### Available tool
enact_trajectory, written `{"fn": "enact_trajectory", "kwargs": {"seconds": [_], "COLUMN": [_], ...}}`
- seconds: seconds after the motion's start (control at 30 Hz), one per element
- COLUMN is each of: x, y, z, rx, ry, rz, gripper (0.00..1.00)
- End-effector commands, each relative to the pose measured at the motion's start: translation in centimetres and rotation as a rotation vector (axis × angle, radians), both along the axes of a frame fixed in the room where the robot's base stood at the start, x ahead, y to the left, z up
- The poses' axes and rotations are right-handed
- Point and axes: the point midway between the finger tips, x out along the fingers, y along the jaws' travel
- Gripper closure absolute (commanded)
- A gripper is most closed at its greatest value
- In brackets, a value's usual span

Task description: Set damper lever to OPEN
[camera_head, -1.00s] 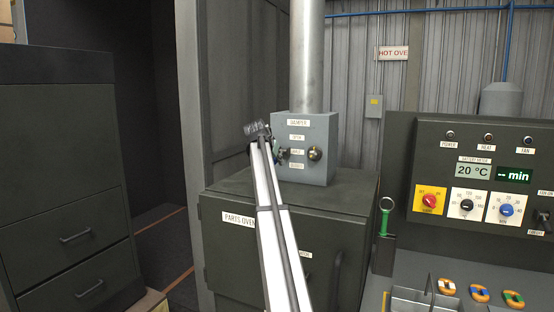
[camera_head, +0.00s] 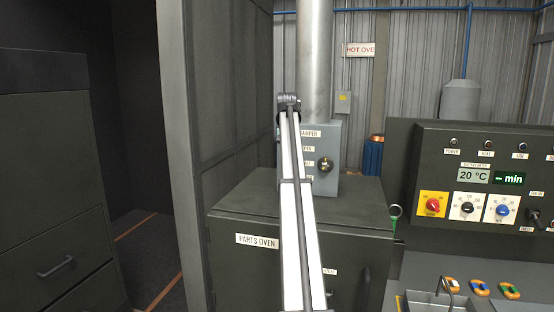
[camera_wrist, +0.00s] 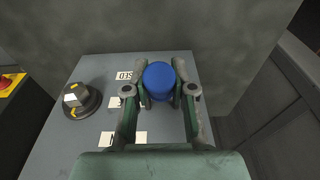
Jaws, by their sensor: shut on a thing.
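The grey damper box (camera_head: 327,185) stands on the parts oven (camera_head: 245,205) at the foot of the metal duct. Its labels and a round knob (camera_head: 325,164) show in the head view, partly covered by my arm. In the wrist view the panel (camera_wrist: 180,61) appears upside down, with a dark dial (camera_wrist: 82,100) at left. My gripper (camera_wrist: 160,92) is shut on the blue lever knob (camera_wrist: 159,76), one finger on each side. The blue knob appears beside the label ending in "SED" (camera_wrist: 124,76). The lever's shaft is hidden, and my gripper is hidden in the head view.
A control panel (camera_head: 490,150) with dials stands at right. A blue drum (camera_head: 373,158) is behind the box, and a dark drawer cabinet (camera_head: 45,180) is at far left.

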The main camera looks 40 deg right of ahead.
Motion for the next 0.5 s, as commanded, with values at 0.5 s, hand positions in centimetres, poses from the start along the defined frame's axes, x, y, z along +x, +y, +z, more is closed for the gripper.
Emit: {"fn": "enact_trajectory", "kwargs": {"seconds": [0.5], "x": [-0.57], "y": [-0.49], "z": [0.12], "rx": [0.024], "ry": [0.012], "rz": [0.002], "gripper": [1.00]}}
